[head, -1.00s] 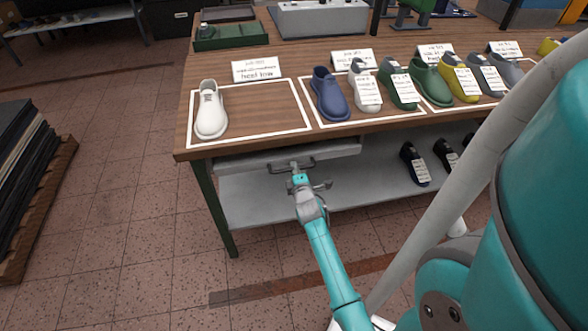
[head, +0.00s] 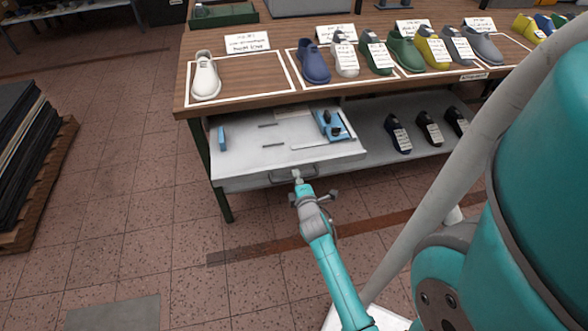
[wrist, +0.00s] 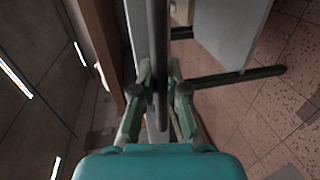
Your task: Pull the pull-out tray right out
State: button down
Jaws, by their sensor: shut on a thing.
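The pull-out tray (head: 262,162) is a light grey drawer under the wooden table, and much of it now stands out past the table's front edge. A few things lie in it, among them a blue fixture (head: 333,124) and a small blue block (head: 222,138). A dark bar handle (head: 318,170) is on its front. My gripper (head: 297,177) is at the handle. In the wrist view my gripper (wrist: 160,92) has its fingers closed on either side of the handle bar (wrist: 161,45). The back of the tray is hidden under the tabletop.
The wooden table (head: 277,90) carries a white shoe last (head: 206,76) and a row of coloured lasts. Dark lasts (head: 430,127) stand on the lower shelf to the right. A pallet with dark sheets (head: 25,130) is at the left. The floor before the tray is mostly clear.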

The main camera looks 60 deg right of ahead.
jog(key=shift+f+v, duration=0.2)
jog(key=shift+v, duration=0.65)
jog(key=shift+f+v, duration=0.15)
jog(key=shift+v, duration=0.75)
jog(key=shift+f+v, duration=0.2)
jog(key=shift+v, duration=0.65)
jog(key=shift+a, duration=0.1)
jog(key=c, duration=1.2)
grip_release()
jog(key=v, duration=1.2)
jog(key=shift+s, duration=0.1)
